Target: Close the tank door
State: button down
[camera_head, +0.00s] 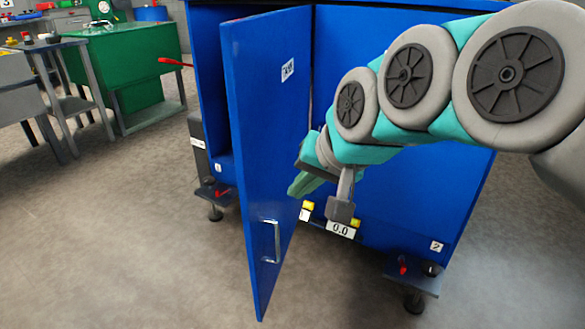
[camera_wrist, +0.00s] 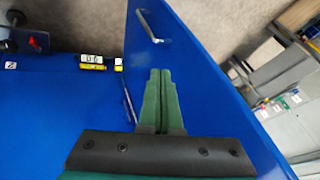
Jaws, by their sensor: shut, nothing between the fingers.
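The blue tank door (camera_head: 260,150) stands swung out from the blue tank cabinet (camera_head: 400,195), with the opening showing on its left. Its silver handle (camera_head: 272,241) is low near the outer edge, and it also shows in the wrist view (camera_wrist: 148,25). My gripper (camera_head: 297,190) is on the right of the door, on the side with the handle. In the wrist view its green fingers (camera_wrist: 160,72) are together and empty, in front of the blue door face (camera_wrist: 200,65). I cannot tell whether they touch the door.
A red lever (camera_head: 175,62) sticks out left of the cabinet. Feet with red clamps (camera_head: 405,268) stand under the cabinet. A green bench (camera_head: 120,60) and a grey table (camera_head: 60,85) stand back left. The floor (camera_head: 130,240) before the door is clear.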

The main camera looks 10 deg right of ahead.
aim_at(258, 204)
jog(key=shift+w+a+f, duration=1.15)
jog(key=shift+a+f, duration=0.05)
jog(key=shift+a, duration=0.2)
jog(key=shift+w+a+f, duration=1.1)
jog(key=shift+a+f, duration=0.05)
jog(key=shift+a, duration=0.2)
